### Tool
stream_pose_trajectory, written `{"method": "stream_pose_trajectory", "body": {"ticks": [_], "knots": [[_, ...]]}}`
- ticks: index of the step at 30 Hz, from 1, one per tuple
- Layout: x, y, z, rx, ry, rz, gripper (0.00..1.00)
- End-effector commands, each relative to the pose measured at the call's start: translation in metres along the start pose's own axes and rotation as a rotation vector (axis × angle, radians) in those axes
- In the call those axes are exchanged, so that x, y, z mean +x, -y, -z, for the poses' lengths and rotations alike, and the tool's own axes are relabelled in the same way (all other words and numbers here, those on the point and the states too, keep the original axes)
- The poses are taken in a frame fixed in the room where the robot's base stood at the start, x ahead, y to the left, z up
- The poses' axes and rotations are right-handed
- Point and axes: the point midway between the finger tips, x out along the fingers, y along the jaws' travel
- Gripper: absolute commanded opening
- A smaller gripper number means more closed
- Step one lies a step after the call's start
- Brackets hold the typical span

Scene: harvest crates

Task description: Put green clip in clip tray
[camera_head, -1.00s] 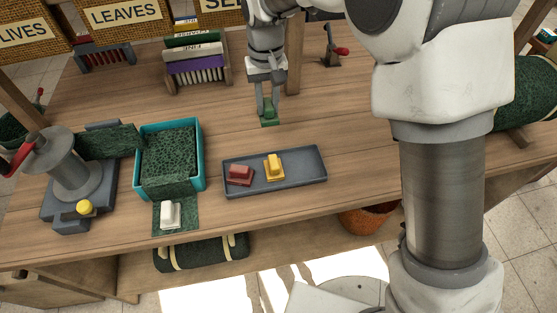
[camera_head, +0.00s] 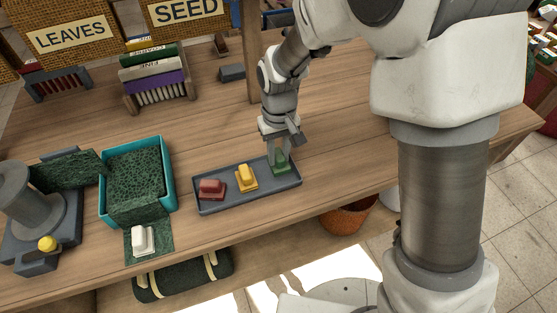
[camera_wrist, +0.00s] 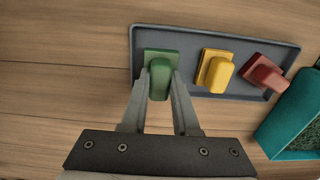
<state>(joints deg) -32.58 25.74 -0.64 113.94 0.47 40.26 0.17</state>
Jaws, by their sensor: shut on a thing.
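The green clip (camera_head: 279,168) is between the fingers of my gripper (camera_head: 280,157), which is shut on it. In the wrist view the green clip (camera_wrist: 159,73) sits within the outline of the clip tray (camera_wrist: 222,43), at its left end, with my gripper (camera_wrist: 159,84) around its raised handle. The grey clip tray (camera_head: 226,204) also holds a yellow clip (camera_head: 246,178) in the middle and a red clip (camera_head: 211,188) at the far end. I cannot tell whether the green clip touches the tray floor.
A teal bin (camera_head: 104,196) with dark green netting stands left of the tray, with a white clip (camera_head: 143,240) on netting in front of it. A grey crank device (camera_head: 27,215) stands further left. Wooden racks (camera_head: 158,92) stand behind. The table right of the tray is clear.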

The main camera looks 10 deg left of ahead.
Motion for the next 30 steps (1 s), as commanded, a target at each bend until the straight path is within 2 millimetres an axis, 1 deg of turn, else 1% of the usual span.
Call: {"method": "stream_pose_trajectory", "body": {"ticks": [1, 4, 12, 15, 16, 18, 21, 30], "knots": [[0.011, 0.000, -0.001, 0.000, 0.004, 0.000, 0.00], [0.024, 0.000, -0.001, 0.000, 0.003, 0.000, 0.00], [0.025, 0.000, 0.000, 0.000, 0.000, 0.000, 0.00], [0.029, 0.000, 0.000, 0.000, 0.001, 0.000, 0.00], [0.028, 0.000, 0.000, 0.000, 0.000, 0.000, 0.30], [0.027, 0.000, 0.000, 0.000, 0.001, 0.000, 0.43], [0.027, 0.000, 0.000, 0.000, 0.001, 0.000, 0.59], [0.026, 0.000, 0.000, 0.000, 0.000, 0.000, 0.59]]}}
